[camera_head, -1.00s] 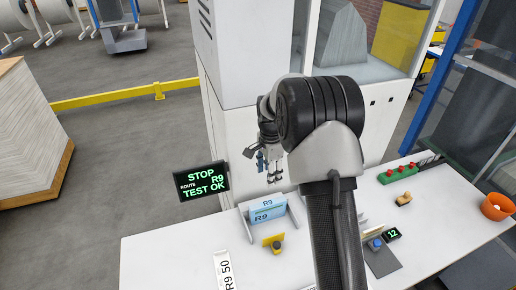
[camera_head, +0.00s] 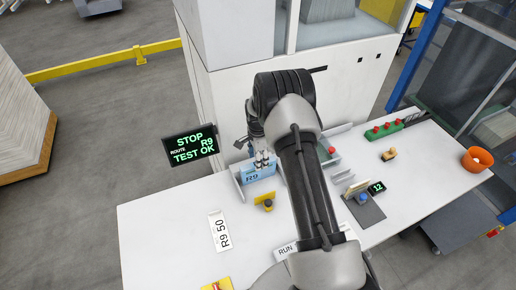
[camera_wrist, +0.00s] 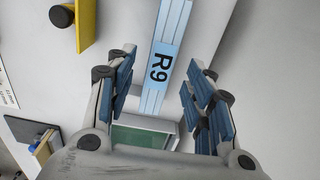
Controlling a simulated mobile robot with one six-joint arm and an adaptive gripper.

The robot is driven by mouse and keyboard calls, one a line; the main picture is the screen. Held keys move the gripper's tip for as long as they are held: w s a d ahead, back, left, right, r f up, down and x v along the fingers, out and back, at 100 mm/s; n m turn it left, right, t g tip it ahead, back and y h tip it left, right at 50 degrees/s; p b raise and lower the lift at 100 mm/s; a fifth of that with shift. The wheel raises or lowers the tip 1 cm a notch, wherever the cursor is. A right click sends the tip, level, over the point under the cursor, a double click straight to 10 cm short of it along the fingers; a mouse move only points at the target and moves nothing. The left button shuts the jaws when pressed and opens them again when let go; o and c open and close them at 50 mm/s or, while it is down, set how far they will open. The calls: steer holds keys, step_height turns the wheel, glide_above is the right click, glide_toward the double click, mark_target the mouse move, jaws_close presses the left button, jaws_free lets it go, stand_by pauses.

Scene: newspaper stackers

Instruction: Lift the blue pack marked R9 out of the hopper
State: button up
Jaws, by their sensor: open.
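The blue pack marked R9 (camera_head: 257,177) stands between the pale upright walls of the hopper (camera_head: 237,186) on the white table. My gripper (camera_head: 262,159) is directly above the pack, pointing down, and partly covers its top. In the wrist view the pack (camera_wrist: 165,60) shows its R9 label, edge-on, between my open fingers with blue pads (camera_wrist: 160,85). There is a gap to the fingers on both sides, wider on the left at the label. Whether the fingertips reach below the pack's top edge, I cannot tell.
A yellow bracket with a dark knob (camera_head: 264,200) stands just in front of the hopper. A STOP R9 TEST OK screen (camera_head: 190,145) stands to the left. A white machine (camera_head: 225,90) rises behind. A red button (camera_head: 332,150) is right of my arm.

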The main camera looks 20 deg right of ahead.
steer(key=shift+f, duration=1.95)
steer(key=shift+c, duration=0.2)
jaws_close()
steer(key=shift+r, duration=0.2)
steer(key=shift+r+p, duration=1.8)
steer(key=shift+r, duration=2.3)
